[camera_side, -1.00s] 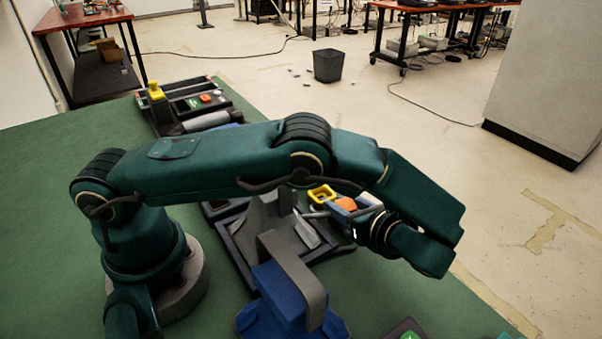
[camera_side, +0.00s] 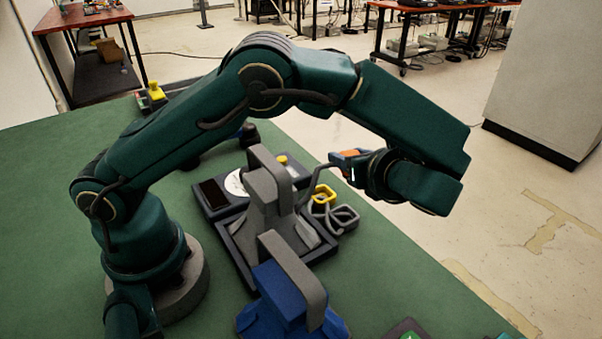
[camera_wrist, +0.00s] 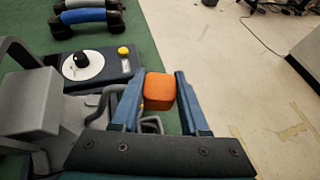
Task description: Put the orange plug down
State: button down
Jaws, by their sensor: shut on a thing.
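The orange plug (camera_wrist: 159,91) is a rounded orange block between the two blue fingers of my gripper (camera_wrist: 160,100) in the wrist view. In the side view the orange plug (camera_side: 346,155) shows at the tip of my gripper (camera_side: 345,165), which is shut on it. The gripper holds it in the air, above and to the right of the grey phone device, near the bench's right edge. A grey cable (camera_side: 319,176) rises from the device toward the gripper; whether it joins the plug is hidden.
The grey phone device (camera_side: 268,210) has a dial panel with a yellow button. A yellow loop (camera_side: 323,194) and a grey loop (camera_side: 343,217) stand at its right. A blue device (camera_side: 285,305) is in front. Green bench top (camera_side: 60,220) is clear at left.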

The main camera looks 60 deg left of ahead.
jog(key=s+a+m, duration=0.1)
jog(key=a, duration=0.5)
jog(key=shift+t+h, duration=0.3)
jog(key=shift+t, duration=0.1)
notch_tip(320, 180, down, 9)
jog(key=shift+d+r, duration=0.15)
jog(key=shift+r, duration=0.05)
jog(key=shift+f, duration=0.15)
jog(key=shift+f, duration=0.1)
jog(key=shift+c, duration=2.1)
grip_release()
